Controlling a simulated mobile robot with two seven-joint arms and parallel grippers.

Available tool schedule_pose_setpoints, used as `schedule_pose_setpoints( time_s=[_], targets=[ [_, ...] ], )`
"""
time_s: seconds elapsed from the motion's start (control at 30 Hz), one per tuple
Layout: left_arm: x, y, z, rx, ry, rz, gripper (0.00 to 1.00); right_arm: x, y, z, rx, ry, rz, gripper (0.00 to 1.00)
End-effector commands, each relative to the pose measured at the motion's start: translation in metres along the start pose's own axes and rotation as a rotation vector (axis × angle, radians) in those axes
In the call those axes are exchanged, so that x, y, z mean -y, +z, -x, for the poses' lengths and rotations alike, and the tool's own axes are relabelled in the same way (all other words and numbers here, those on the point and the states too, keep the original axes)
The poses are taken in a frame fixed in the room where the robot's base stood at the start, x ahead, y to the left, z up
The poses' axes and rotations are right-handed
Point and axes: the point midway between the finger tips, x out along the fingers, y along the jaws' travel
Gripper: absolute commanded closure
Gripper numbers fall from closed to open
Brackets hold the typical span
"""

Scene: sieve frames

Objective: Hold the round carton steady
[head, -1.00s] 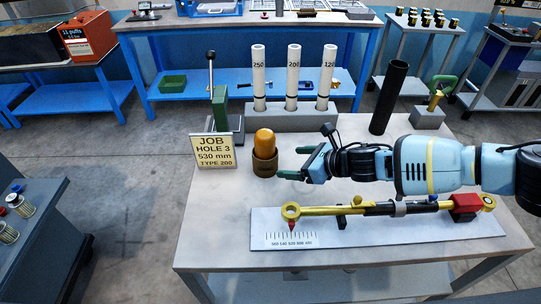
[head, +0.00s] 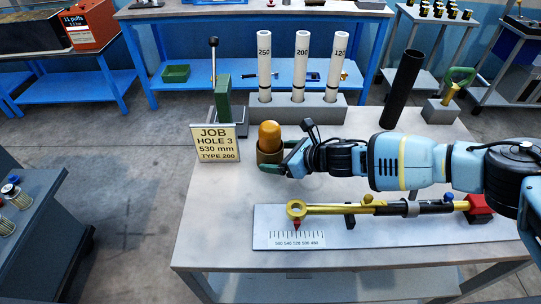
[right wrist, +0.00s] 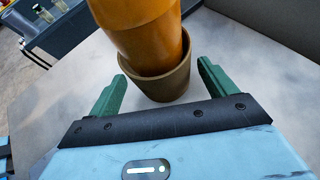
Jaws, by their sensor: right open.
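The round carton (head: 263,156) is a short brown open-topped tub standing on the grey table, left of my right gripper. An orange cylinder with a domed top (head: 269,136) stands in it. My right gripper (head: 279,159) is open, with its green fingers beside the carton. In the right wrist view the carton (right wrist: 163,86) lies ahead of and between the two open fingers (right wrist: 160,80), with gaps visible at both sides. The orange cylinder (right wrist: 140,30) rises out of it there. My left gripper is not in view.
A job sign (head: 216,144) stands left of the carton. Behind are a green lever press (head: 222,98) and a grey block (head: 330,108) holding three white tubes. A black tube (head: 401,90) stands further right. In front, a white scale board (head: 330,232) carries a yellow-and-black rod.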

Motion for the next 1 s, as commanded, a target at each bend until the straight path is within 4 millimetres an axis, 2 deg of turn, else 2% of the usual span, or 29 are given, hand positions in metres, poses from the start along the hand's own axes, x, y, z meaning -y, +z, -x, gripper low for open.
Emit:
schedule_pose_setpoints(
  time_s=[0.2, 0.6, 0.63, 0.83, 1.0],
  targets=[
    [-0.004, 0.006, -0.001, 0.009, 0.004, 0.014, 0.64, 0.0, 0.0, -0.018, 0.001, 0.0, 0.0, 0.16],
    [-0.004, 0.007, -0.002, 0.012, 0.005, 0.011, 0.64, 0.001, 0.003, -0.021, 0.003, -0.002, 0.002, 0.16],
    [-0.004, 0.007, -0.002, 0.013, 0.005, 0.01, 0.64, 0.001, 0.003, -0.021, 0.003, -0.002, 0.002, 0.18],
    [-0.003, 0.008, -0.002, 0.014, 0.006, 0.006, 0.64, 0.001, 0.003, -0.021, 0.003, -0.002, 0.002, 0.44],
    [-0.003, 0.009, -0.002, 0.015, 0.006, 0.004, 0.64, 0.001, 0.003, -0.021, 0.003, -0.002, 0.002, 0.45]
  ],
)
